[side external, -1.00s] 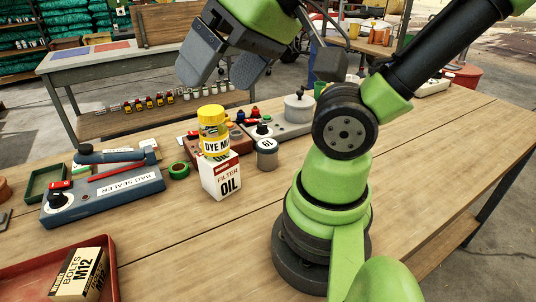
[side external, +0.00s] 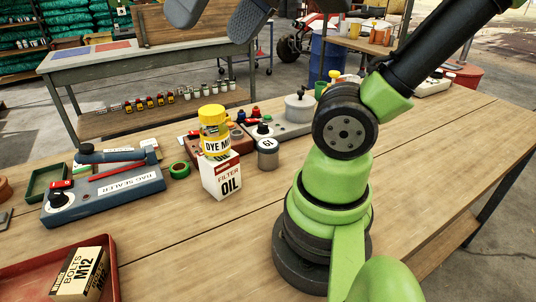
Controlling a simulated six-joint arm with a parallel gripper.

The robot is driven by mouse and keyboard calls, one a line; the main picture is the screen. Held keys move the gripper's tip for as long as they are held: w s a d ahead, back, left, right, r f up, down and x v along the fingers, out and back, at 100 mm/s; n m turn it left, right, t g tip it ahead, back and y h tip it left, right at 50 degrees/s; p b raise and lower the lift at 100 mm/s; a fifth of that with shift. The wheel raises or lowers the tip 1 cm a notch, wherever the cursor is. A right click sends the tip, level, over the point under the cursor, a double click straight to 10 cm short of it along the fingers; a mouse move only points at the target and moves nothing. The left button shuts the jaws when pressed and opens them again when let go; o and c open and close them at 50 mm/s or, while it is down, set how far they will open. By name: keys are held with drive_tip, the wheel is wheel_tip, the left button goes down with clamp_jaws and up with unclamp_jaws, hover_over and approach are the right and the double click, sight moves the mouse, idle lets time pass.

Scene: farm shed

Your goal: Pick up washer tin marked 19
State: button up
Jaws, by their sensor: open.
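A small grey tin (side external: 267,154) with a pale label stands on the wooden bench, just right of the oil filter box. The dark marking on its label is too small to read surely as 19. My gripper (side external: 216,14) is at the top edge of the side view, high above the bench, with its two grey fingers apart and nothing between them. The upper part of the gripper is out of frame.
A yellow dye jar (side external: 214,130) stands on the oil filter box (side external: 222,177), close left of the tin. A grey device (side external: 290,130) with a lidded pot is behind it. A bag sealer (side external: 105,190) and red tray (side external: 40,270) are left. Bench front is clear.

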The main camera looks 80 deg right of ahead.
drive_tip(key=w+d+r+m+g+h, duration=0.1)
drive_tip(key=w+d+g+h, duration=0.25)
drive_tip(key=d, duration=0.85)
drive_tip(key=m+g+y, duration=0.1)
drive_tip(key=g+y, duration=0.1)
drive_tip(key=g, duration=0.2)
hover_over(268, 143)
drive_tip(key=f, duration=0.2)
drive_tip(key=shift+t, duration=0.25)
wheel_tip(268, 143, down, 34)
drive_tip(key=shift+f, duration=0.1)
drive_tip(key=c, duration=1.1)
